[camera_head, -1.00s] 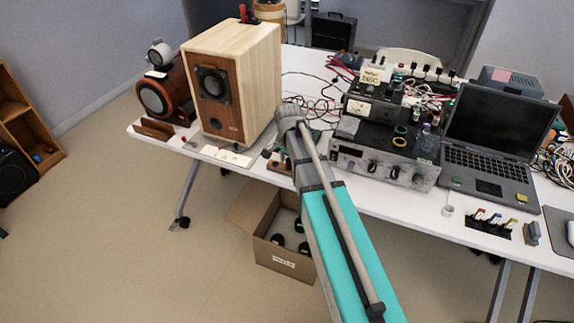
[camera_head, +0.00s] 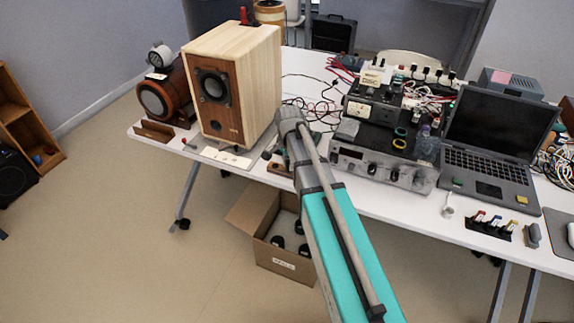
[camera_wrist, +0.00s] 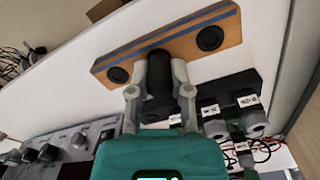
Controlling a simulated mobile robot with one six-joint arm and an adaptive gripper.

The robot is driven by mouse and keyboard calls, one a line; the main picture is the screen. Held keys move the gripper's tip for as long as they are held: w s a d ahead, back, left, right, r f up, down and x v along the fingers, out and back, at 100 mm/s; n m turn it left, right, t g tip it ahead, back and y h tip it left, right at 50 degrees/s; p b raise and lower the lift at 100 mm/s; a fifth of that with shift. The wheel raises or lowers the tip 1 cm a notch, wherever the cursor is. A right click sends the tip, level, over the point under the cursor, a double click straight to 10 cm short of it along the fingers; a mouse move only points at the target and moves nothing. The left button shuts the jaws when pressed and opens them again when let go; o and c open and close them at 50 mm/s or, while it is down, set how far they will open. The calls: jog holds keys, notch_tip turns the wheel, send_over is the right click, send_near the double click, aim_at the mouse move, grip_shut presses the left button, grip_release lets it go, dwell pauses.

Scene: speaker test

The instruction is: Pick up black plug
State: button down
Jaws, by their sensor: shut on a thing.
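The black plug (camera_wrist: 158,88) is in the wrist view, a dark upright cylinder between the two grey fingers of my gripper (camera_wrist: 160,80). The fingers are shut on its sides. Its far end meets or overlaps a wooden strip (camera_wrist: 128,60) with a blue line along its edge and a dark round piece near each end. I cannot tell whether the plug is seated in the strip or clear of it. In the head view, my arm hides the fingers and the plug.
A wooden speaker (camera_head: 258,85) stands left of my arm on the white table (camera_head: 378,207). A stacked amplifier (camera_head: 380,165) and a laptop (camera_head: 495,130) are to the right. Loose cables lie behind. An open cardboard box (camera_head: 283,262) with black items is on the floor.

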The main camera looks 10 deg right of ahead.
jog(key=shift+r, duration=0.1)
notch_tip(320, 180, up, 3)
jog(key=p, duration=0.2)
jog(key=shift+f+p, duration=0.2)
jog(key=shift+p, duration=0.15)
jog(key=s+d+r+p, duration=0.3)
jog(key=s+r+p, duration=0.7)
jog(key=s, duration=0.3)
jog(key=shift+s, duration=0.35)
jog(key=shift+d+r, duration=0.1)
jog(key=shift+r, duration=0.1)
notch_tip(320, 180, up, 32)
jog(key=p, duration=3.3)
jog(key=shift+r, duration=0.25)
jog(key=shift+w, duration=0.1)
